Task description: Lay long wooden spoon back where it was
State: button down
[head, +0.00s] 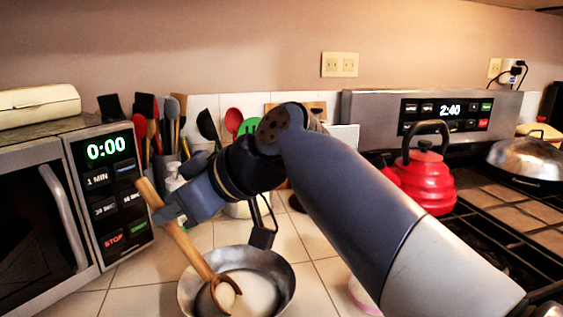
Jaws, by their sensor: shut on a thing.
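The long wooden spoon (186,243) is in my gripper (168,214), which is shut on its handle, partly hidden behind the wrist. The spoon slants down to the right, with its handle end up beside the microwave. Its bowl (224,293) is inside or just over a metal pan (284,268) that holds something white. I cannot tell whether the spoon touches the pan.
A microwave (75,200) stands at the left. Utensil holders with several tools (169,110) stand behind my arm. A red kettle (432,180) and a lidded pan (530,155) are on the stove at the right. Pale tiled counter (140,270) is clear between microwave and pan.

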jog(key=shift+s+d+r, duration=0.1)
jog(key=shift+s+d, duration=0.45)
jog(key=shift+d, duration=0.15)
jog(key=w, duration=0.1)
jog(key=w+a, duration=0.1)
jog(key=w, duration=0.1)
jog(key=shift+a+p, duration=0.2)
jog(key=shift+p, duration=0.1)
